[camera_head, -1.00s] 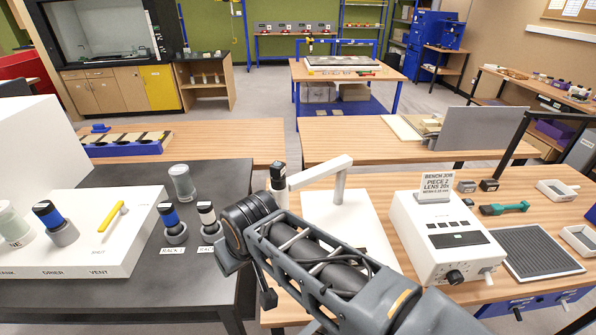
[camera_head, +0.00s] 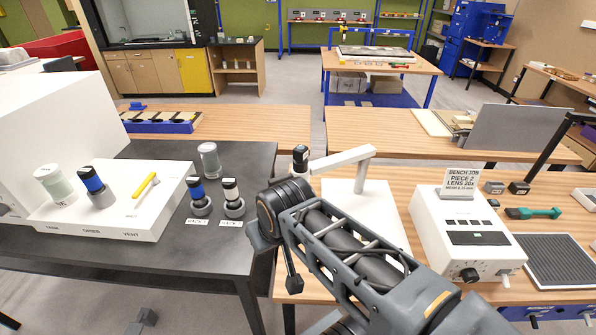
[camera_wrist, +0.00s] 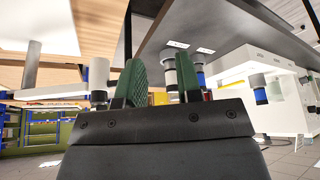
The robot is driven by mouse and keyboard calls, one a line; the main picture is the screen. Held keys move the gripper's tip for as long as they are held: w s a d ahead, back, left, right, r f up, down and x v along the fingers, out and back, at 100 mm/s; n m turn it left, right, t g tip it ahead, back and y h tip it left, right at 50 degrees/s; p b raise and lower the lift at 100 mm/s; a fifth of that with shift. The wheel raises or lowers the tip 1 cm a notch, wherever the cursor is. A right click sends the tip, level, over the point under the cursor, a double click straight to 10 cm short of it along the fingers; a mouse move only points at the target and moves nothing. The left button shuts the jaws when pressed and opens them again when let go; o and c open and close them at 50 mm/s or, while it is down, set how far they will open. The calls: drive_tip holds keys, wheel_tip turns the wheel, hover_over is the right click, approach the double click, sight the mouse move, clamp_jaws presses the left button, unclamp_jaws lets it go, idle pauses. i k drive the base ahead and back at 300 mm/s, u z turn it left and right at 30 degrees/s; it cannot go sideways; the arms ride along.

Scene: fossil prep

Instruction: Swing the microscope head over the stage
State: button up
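My arm hides part of the plate. In the wrist view, which looks upside down, a white bar (camera_wrist: 45,92) resembling the swing arm ends left of my gripper (camera_wrist: 160,82). The green finger pads are apart with nothing between them. The fingertips are hidden in the head view.
A white control box (camera_head: 465,235) with a lens sign (camera_head: 461,183) stands right of the plate. Left, a dark table holds rack vials (camera_head: 232,193), a glass jar (camera_head: 209,160) and a white station (camera_head: 150,215). A grey panel (camera_head: 515,130) stands behind the box.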

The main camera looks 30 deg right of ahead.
sight(318, 166)
drive_tip(key=u, duration=0.05)
drive_tip(key=k, duration=0.9)
drive_tip(key=u, duration=1.4)
drive_tip(key=i, duration=1.15)
drive_tip(key=z, duration=2.3)
drive_tip(key=i, duration=0.5)
drive_tip(key=u, duration=0.05)
